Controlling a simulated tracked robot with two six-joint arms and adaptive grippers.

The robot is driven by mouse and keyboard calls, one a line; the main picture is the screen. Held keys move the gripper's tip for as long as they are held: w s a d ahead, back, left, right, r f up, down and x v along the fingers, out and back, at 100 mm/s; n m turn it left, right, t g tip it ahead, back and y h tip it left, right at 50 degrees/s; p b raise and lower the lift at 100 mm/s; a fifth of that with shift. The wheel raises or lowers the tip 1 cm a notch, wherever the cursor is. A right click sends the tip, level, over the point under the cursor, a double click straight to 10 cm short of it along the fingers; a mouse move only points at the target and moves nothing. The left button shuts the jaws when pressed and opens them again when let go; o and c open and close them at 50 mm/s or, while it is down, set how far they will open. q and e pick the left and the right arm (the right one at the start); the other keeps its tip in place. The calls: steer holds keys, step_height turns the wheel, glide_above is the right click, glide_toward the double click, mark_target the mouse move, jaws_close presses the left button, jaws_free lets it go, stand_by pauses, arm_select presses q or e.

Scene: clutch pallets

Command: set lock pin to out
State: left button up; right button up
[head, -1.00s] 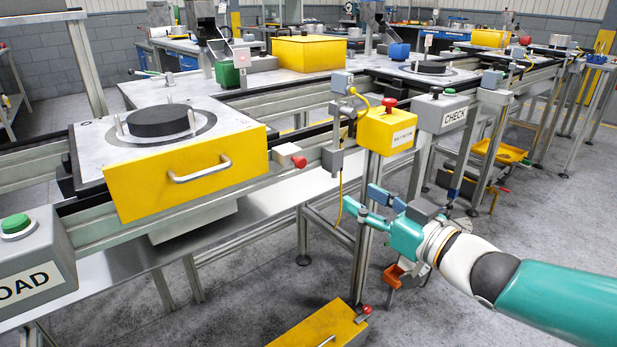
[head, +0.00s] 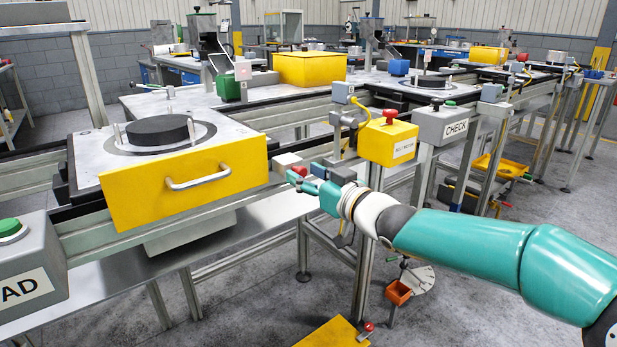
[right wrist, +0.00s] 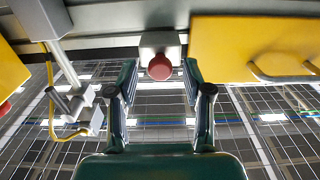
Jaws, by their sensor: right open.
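The lock pin, a round red knob (right wrist: 159,67) on a pale block, sits on the side of the conveyor rail. It also shows in the head view as a red end (head: 299,170), partly covered by my gripper. My right gripper (right wrist: 159,88) is open, with one finger on each side of the knob in the right wrist view. I cannot tell whether the fingers touch it. In the head view the right gripper (head: 307,179) is at the rail, right of the yellow pallet front. My left gripper is not in view.
The yellow pallet front (head: 130,198) with its metal handle (head: 198,178) is left of the knob. A yellow box with a red button (head: 390,140) and a grey CHECK box (head: 447,125) are to the right.

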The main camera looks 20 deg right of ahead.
jaws_close()
stand_by(0.3)
